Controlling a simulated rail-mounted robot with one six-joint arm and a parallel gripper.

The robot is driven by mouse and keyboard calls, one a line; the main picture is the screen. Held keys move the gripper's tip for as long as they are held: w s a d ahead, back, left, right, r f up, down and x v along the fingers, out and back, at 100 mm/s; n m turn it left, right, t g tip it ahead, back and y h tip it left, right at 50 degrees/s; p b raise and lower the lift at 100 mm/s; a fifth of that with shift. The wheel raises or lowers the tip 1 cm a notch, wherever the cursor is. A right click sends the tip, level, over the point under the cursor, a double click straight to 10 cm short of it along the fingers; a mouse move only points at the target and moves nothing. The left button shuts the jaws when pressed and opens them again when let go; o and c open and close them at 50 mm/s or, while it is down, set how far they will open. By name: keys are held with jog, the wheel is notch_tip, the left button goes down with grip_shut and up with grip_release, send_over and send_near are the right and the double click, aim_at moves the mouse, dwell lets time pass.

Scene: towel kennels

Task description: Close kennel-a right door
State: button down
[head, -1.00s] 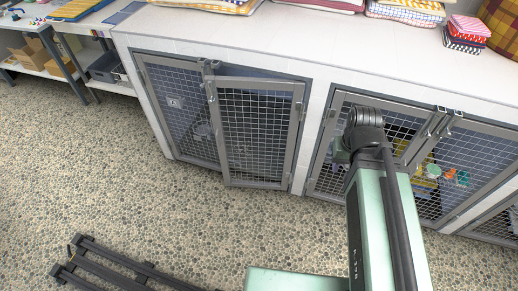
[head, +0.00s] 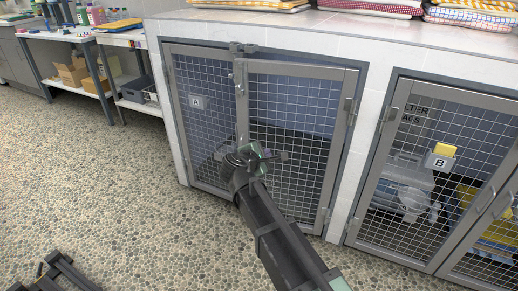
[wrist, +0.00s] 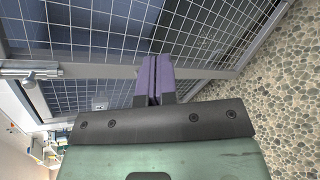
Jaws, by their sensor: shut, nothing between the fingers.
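My gripper (head: 262,152) is in front of the right door, near the free edge at lower mid height. In the wrist view the purple fingertips (wrist: 155,75) are together and empty, over the right door's edge bar (wrist: 100,72). Whether they touch it is unclear.
A latch (wrist: 30,73) sticks out on the door's edge bar. Kennel B's closed door (head: 420,170) is to the right. Folded towels (head: 370,8) lie on the white top. A side table (head: 95,40) stands left.

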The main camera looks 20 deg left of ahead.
jog(key=w+a+r+n+t+y+p, duration=0.4)
jog(key=a+n, duration=0.3)
jog(key=n, duration=0.5)
jog(key=n+b, duration=0.1)
jog(key=n, duration=0.1)
send_near(257, 108)
jog(key=shift+t, duration=0.3)
jog(key=w, duration=0.6)
jog(key=shift+w+a+f, duration=0.2)
jog(key=shift+w+a, duration=0.15)
jog(key=shift+w, duration=0.45)
jog(key=shift+w, duration=0.1)
jog(key=w, duration=0.8)
jog(key=shift+w+a+r, duration=0.1)
jog(key=shift+w+r, duration=0.05)
jog(key=shift+w, duration=0.25)
jog(key=s+a, duration=0.2)
jog(key=s, duration=1.3)
